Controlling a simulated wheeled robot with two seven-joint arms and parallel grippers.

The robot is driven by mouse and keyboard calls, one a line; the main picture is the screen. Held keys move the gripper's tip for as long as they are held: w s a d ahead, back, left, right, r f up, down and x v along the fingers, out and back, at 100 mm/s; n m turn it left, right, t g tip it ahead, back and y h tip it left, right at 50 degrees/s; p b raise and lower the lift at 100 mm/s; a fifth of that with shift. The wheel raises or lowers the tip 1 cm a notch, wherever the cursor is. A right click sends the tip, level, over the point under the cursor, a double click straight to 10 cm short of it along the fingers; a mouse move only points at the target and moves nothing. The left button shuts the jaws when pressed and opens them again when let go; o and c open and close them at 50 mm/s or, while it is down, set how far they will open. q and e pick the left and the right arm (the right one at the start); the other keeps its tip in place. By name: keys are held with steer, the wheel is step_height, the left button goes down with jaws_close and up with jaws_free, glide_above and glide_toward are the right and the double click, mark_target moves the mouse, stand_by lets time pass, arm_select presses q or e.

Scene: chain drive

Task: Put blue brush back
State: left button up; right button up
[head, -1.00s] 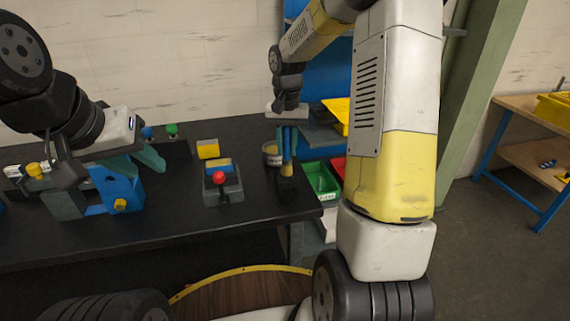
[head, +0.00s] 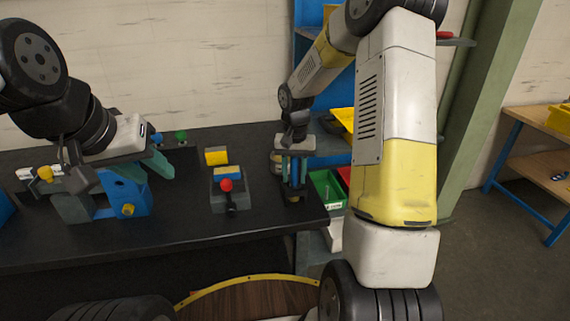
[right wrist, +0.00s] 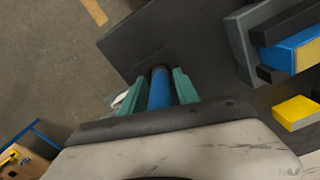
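The blue brush (right wrist: 160,88) shows in the right wrist view as a blue handle with a dark end, between the teal fingers of my right gripper (right wrist: 157,90). The fingers look closed on it. In the head view my right gripper (head: 293,172) points down over the right end of the black table, with the blue handle upright between its fingers. The brush's dark lower end is close to the tabletop; I cannot tell if it touches. A labelled cup (head: 276,163) stands just behind, partly hidden. My left gripper (head: 132,172) is at a blue block (head: 125,192); its grip is unclear.
A grey fixture with a red knob (head: 226,185) and a yellow block (head: 216,156) stand left of my right gripper. Green bin (head: 326,188) and yellow bin (head: 344,120) are beyond the table's right edge. Bare black tabletop (head: 180,225) lies in front.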

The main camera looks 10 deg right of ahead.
steer(key=shift+o, duration=0.3)
step_height(320, 180, up, 11)
steer(key=shift+r, duration=0.1)
steer(key=shift+s+r, duration=0.15)
steer(key=shift+r, duration=0.55)
steer(key=s+a+r+n+t+y, duration=0.1)
steer(key=s+r+n+t, duration=0.1)
steer(key=s, duration=1)
steer(key=s+a+r+n+t+y, duration=0.1)
steer(key=s+r+t, duration=0.3)
steer(key=s+r, duration=0.3)
steer(key=s, duration=0.4)
steer(key=shift+s+r+n, duration=0.25)
steer(key=shift+s+n, duration=0.1)
steer(key=shift+n, duration=0.05)
